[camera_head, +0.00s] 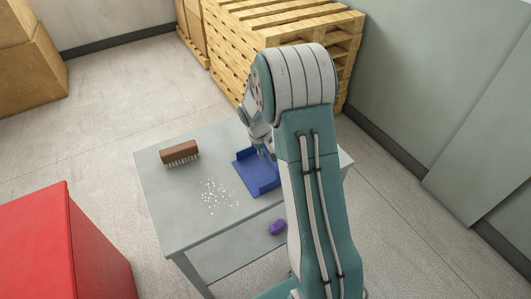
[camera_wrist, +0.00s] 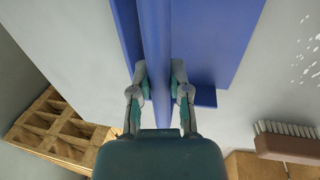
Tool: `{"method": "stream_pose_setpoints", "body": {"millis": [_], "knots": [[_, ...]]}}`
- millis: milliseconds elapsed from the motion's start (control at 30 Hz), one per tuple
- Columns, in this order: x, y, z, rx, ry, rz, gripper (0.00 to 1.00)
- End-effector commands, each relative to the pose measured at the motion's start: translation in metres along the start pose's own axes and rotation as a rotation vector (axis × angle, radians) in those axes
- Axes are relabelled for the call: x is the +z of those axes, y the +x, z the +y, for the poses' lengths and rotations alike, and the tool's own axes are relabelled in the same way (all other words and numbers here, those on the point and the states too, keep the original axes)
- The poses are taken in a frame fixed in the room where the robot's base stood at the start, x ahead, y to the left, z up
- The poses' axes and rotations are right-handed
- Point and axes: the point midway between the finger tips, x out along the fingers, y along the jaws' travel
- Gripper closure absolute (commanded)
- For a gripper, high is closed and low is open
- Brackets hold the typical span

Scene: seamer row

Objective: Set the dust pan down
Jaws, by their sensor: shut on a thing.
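A blue dust pan (camera_head: 257,174) is at the right part of the grey table (camera_head: 176,222), close to or on its top; I cannot tell if it touches. In the wrist view the dust pan (camera_wrist: 215,45) fills the upper middle, with its long blue handle running down between my fingers. My gripper (camera_wrist: 160,80) is shut on that handle. In the head view my gripper (camera_head: 267,150) is at the pan's far side, partly hidden by my arm. The pan's right end is hidden behind my arm.
A brown brush (camera_head: 179,152) lies at the table's far left. Scattered white bits (camera_head: 217,194) lie left of the pan. A purple object (camera_head: 277,228) is near the table's front side. Wooden pallets (camera_head: 285,30) stand behind; a red box (camera_head: 60,245) stands front left.

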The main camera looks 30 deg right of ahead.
Motion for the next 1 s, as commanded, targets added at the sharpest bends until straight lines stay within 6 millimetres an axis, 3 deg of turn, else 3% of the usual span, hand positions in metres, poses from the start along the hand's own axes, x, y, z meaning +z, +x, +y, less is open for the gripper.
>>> {"method": "stream_pose_setpoints", "body": {"millis": [33, 100, 567, 1000], "knots": [[0.0, 0.001, 0.0, 0.0, 0.0, 0.0, 0.68], [0.0, 0.001, 0.0, 0.0, 0.0, 0.0, 0.43], [-0.001, -0.008, 0.0, 0.0, 0.0, 0.001, 0.43], [-0.001, -0.094, 0.0, 0.001, 0.0, 0.004, 0.43]]}}
